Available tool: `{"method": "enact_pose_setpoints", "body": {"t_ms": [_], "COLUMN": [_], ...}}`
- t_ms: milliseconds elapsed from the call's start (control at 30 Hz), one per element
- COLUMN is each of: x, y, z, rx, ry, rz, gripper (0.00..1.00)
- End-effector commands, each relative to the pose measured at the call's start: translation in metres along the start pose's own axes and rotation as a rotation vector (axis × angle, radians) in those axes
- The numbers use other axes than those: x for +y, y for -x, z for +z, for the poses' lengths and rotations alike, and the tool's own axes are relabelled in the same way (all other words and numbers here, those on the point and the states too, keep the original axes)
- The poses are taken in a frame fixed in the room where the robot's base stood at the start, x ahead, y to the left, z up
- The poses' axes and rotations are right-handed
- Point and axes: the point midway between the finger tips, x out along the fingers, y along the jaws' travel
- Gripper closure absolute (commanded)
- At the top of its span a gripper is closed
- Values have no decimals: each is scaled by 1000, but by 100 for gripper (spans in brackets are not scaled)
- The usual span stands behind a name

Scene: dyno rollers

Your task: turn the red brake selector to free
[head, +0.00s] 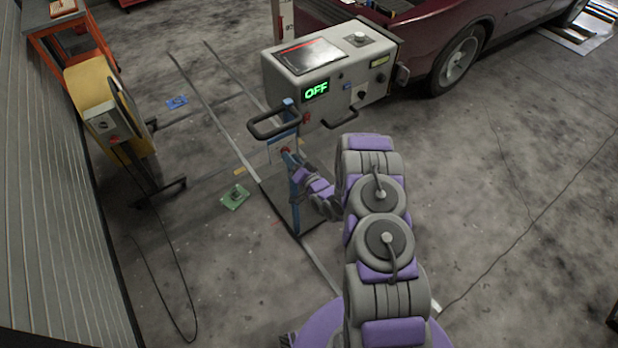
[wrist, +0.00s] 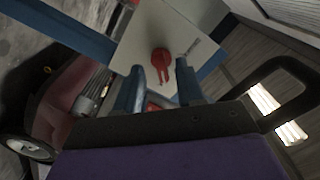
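The red brake selector (wrist: 161,65) sits on a pale grey plate (wrist: 200,20) in the wrist view. Its forked lever points toward the bottom of that picture. My gripper (wrist: 160,66) is open, with one blue finger on each side of the lever and visible gaps between; I cannot tell any contact. In the head view a small red part (head: 286,150), apparently the selector, shows on the plate below the console, just beyond my gripper (head: 294,164). The selector's label is too small to read.
The grey console (head: 285,75) shows a green "OFF" display (head: 316,91) and has black handles (head: 273,125). A dark red car (head: 430,40) stands behind it. A yellow reel-like unit (head: 95,85) stands left. A green item (head: 235,197) lies on the floor. The floor at right is mostly clear.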

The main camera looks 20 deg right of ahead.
Motion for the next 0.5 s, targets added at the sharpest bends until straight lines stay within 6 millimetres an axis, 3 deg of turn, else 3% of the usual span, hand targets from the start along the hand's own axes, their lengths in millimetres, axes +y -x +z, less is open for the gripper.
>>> {"method": "enact_pose_setpoints", "body": {"t_ms": [200,500], "x": [1,2], "y": [45,97], "z": [-2,-1], "rx": [0,1], "ry": [-5,-5], "rz": [6,9], "gripper": [62,62]}}
